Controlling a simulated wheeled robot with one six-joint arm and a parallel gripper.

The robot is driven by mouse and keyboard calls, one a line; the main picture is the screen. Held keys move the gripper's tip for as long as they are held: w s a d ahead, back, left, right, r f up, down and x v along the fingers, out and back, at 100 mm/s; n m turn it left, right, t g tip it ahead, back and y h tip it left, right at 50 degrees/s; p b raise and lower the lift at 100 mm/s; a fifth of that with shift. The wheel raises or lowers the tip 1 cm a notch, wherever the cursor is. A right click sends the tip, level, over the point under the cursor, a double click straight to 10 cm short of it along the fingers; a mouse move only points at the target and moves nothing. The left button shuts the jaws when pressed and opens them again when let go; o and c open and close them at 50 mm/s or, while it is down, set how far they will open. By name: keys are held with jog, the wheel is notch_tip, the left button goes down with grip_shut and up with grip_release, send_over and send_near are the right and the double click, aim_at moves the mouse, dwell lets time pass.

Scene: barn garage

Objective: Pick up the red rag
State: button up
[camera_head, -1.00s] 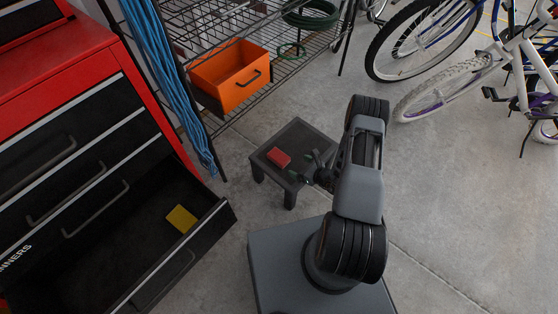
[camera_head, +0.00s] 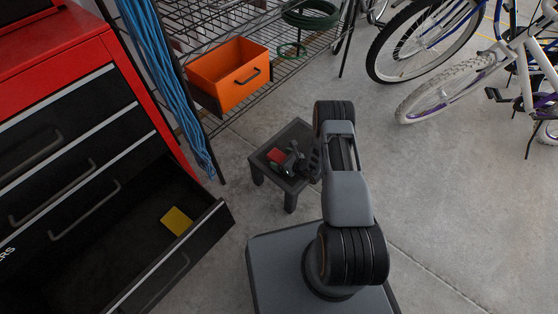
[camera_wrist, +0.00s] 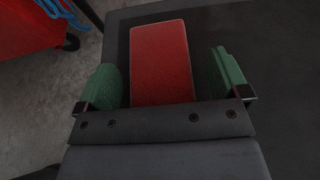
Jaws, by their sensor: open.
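The red rag (camera_head: 276,155) lies flat on a small dark table (camera_head: 298,130) beside my base. In the wrist view the rag (camera_wrist: 161,60) is a red rectangle that lies between my two green fingertips. My gripper (camera_head: 288,163) is over the table at the rag. In the wrist view my gripper (camera_wrist: 168,76) is open, with one finger on each side of the rag and a gap visible on both sides. The rag's near end is hidden behind the gripper's body.
A red tool chest (camera_head: 60,60) stands at left with an open drawer (camera_head: 215,222) holding a yellow item (camera_head: 177,220). An orange bin (camera_head: 228,75) sits on a wire shelf (camera_head: 290,55) behind the table. Bicycles (camera_head: 480,75) stand at the back right. The floor at right is clear.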

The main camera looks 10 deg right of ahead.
jog(key=shift+w+a, duration=0.1)
jog(key=c, duration=1)
